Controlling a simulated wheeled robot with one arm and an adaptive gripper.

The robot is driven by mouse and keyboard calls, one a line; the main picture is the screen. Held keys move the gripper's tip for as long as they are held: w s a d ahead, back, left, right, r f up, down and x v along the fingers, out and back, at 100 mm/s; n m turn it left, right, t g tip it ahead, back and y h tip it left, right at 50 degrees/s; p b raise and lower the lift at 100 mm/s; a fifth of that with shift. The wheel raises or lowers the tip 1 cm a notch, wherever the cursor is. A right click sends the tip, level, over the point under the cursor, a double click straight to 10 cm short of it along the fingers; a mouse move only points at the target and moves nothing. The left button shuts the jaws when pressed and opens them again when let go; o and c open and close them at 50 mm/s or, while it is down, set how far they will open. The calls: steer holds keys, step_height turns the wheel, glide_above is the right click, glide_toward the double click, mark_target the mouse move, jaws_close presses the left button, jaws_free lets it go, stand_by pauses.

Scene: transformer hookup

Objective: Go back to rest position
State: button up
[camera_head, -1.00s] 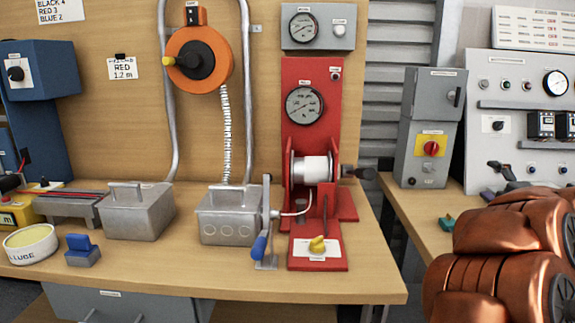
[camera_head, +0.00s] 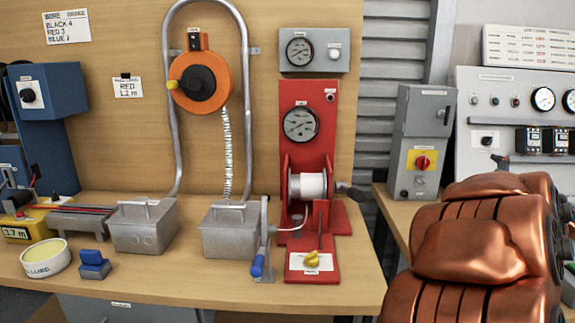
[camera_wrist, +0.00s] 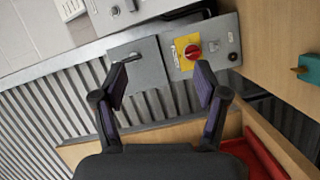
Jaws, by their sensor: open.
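My gripper (camera_wrist: 160,88) shows in the wrist view with its two dark fingers spread apart and nothing between them. Beyond the fingers is a grey switch box (camera_wrist: 150,75) with a red knob on a yellow plate. The same grey switch box (camera_head: 416,125) stands on the right-hand bench in the head view. My copper-coloured arm fills the lower right of the head view and hides part of that bench. The gripper itself is not visible in the head view.
A wooden bench (camera_head: 190,285) holds a red gauge stand with a white spool (camera_head: 311,186), grey metal boxes (camera_head: 145,230), a blue-handled lever (camera_head: 258,265) and a round white tub (camera_head: 45,258). An orange reel (camera_head: 203,82) hangs on the back panel. A control panel (camera_head: 510,90) stands at right.

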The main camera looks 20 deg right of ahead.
steer(key=s+a+f+m+g+y+p, duration=0.1)
steer(key=s+a+m+g+y+p, duration=0.25)
steer(key=a, duration=0.55)
steer(key=s+a+f+m+g+y+p, duration=0.1)
steer(key=s+a+m+g+p, duration=0.2)
steer(key=s+a+p, duration=0.5)
steer(key=s+a+f+m+g+y+p, duration=0.1)
steer(key=a+f+m+g+y+p, duration=0.2)
steer(key=a, duration=0.8)
steer(key=s+a+r+n+g+y+p, duration=0.1)
steer(key=s+a+g+y+p, duration=0.2)
steer(key=s+a, duration=1.3)
steer(key=a+g+p, duration=0.1)
steer(key=g+p, duration=0.2)
steer(key=shift+s+a+r, duration=0.15)
steer(key=shift+a+r, duration=0.05)
steer(key=shift+r, duration=0.1)
steer(key=shift+n, duration=0.25)
steer(key=shift+c, duration=0.3)
